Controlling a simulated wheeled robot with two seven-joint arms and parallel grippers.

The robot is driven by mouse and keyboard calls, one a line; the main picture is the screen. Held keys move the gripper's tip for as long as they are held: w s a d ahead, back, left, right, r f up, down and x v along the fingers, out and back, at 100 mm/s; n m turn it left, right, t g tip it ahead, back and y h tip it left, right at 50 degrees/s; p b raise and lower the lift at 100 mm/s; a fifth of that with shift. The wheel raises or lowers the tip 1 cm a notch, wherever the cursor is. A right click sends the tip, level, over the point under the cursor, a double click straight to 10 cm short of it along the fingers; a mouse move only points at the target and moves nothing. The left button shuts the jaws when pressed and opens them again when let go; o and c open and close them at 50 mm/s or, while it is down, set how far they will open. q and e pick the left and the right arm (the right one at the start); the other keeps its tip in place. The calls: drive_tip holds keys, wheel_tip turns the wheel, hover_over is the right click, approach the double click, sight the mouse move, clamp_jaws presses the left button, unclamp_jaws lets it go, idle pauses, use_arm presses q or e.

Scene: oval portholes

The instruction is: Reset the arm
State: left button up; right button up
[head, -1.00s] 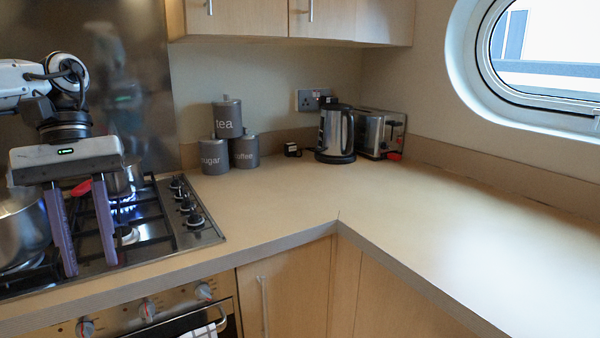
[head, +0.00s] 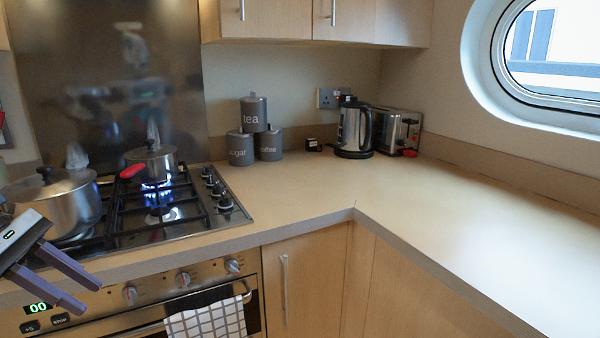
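My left gripper (head: 89,297) is at the lower left edge of the head view, in front of the hob and oven front. Its two purple-grey fingers point down and to the right. They are apart with nothing between them, so it is open. Most of my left arm is cut off by the picture's edge. My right gripper is not in view.
A large pot (head: 62,205) and a small pan (head: 152,160) with a red handle sit on the hob (head: 230,217); a blue flame burns under the small pan. Grey canisters (head: 254,115), a kettle (head: 353,130) and a toaster (head: 398,128) stand behind. The right counter (head: 470,220) is clear.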

use_arm(q)
drive_tip(key=s+a+f+n+t, duration=0.2)
drive_tip(key=a+f+n+t, duration=0.15)
drive_tip(key=f+n, duration=0.4)
drive_tip(key=s+a+f+n+t, duration=0.3)
drive_tip(key=f+n+t, duration=0.2)
drive_tip(key=f+n, duration=0.3)
drive_tip(key=s+d+f+n+t+y, duration=0.1)
drive_tip(key=s+d+f+n+y, duration=0.15)
drive_tip(key=f+n, duration=0.35)
drive_tip(key=s+d+f+n+t+y, duration=0.1)
drive_tip(key=s+f+n+y, duration=0.15)
drive_tip(key=f+n, duration=0.45)
drive_tip(key=s+d+f+n+g+y+p, duration=0.1)
drive_tip(key=s+d+f+n, duration=0.2)
drive_tip(key=d+n, duration=0.35)
drive_tip(key=s+d+f+n+g, duration=0.1)
drive_tip(key=s+d+f+n, duration=0.2)
drive_tip(key=d+n, duration=0.4)
drive_tip(key=s+d+n+g, duration=0.2)
drive_tip(key=d+n, duration=0.7)
drive_tip(key=d, duration=0.5)
drive_tip(key=shift+s+d+f+h, duration=0.25)
drive_tip(key=shift+s+f+h, duration=0.05)
drive_tip(key=shift+s+f, duration=0.15)
